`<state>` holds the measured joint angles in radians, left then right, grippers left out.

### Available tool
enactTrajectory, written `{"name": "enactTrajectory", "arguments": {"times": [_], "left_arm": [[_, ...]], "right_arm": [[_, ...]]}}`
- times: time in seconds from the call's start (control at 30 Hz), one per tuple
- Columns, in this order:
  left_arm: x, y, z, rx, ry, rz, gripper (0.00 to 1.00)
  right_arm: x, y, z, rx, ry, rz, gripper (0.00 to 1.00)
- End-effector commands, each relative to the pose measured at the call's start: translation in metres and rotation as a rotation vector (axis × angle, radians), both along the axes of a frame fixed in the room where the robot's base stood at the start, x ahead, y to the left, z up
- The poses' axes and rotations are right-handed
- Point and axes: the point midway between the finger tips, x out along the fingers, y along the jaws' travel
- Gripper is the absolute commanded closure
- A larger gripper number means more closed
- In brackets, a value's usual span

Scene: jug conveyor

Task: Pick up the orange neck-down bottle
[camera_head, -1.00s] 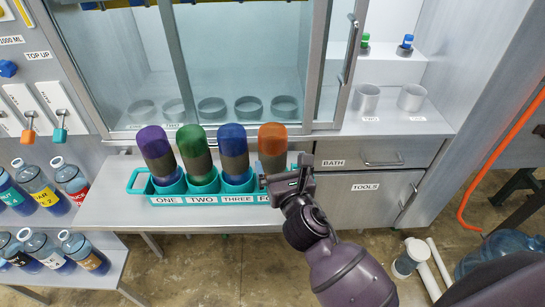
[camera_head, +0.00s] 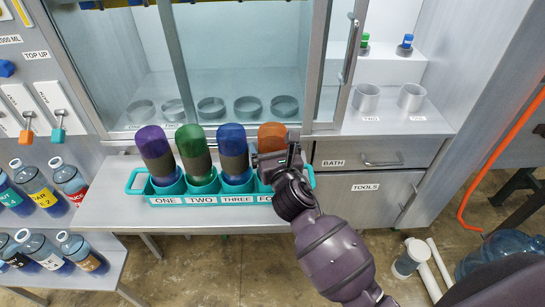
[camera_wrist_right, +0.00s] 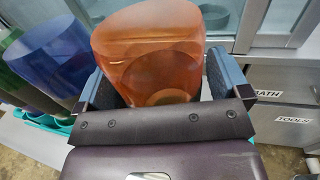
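The orange neck-down bottle (camera_head: 271,133) stands upside down in the slot at the right end of the teal rack (camera_head: 133,182). My right gripper (camera_head: 275,158) is at this bottle, hiding its lower part in the head view. In the right wrist view the orange bottle (camera_wrist_right: 150,50) rises between the two spread fingers of my right gripper (camera_wrist_right: 163,85). Some space shows beside the bottle near the right finger, and the fingers do not look closed on it. My left gripper is not in view.
Purple (camera_head: 154,150), green (camera_head: 194,150) and blue (camera_head: 233,150) neck-down bottles stand in the rack to the left, the blue one close to the gripper. A glass-fronted cabinet (camera_head: 240,60) rises behind.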

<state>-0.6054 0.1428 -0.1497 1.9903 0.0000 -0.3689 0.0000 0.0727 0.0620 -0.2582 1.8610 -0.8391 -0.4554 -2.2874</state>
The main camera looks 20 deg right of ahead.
Motion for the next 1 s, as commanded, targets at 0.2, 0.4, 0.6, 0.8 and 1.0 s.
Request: {"name": "enactTrajectory", "arguments": {"times": [0.2,0.4,0.6,0.8,1.0], "left_arm": [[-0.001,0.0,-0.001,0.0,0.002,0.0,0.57],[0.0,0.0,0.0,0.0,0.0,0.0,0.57],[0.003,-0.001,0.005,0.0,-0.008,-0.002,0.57],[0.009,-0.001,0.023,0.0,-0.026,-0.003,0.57],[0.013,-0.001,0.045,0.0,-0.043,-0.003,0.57]], "right_arm": [[0.0,0.0,0.0,0.0,0.0,0.0,0.4],[0.0,0.0,0.0,0.0,0.0,0.0,0.49],[0.0,0.0,0.007,0.0,-0.003,0.001,0.49],[0.0,0.0,0.041,-0.002,-0.008,0.002,0.49],[0.0,0.0,0.093,-0.005,-0.011,0.003,0.49]]}}
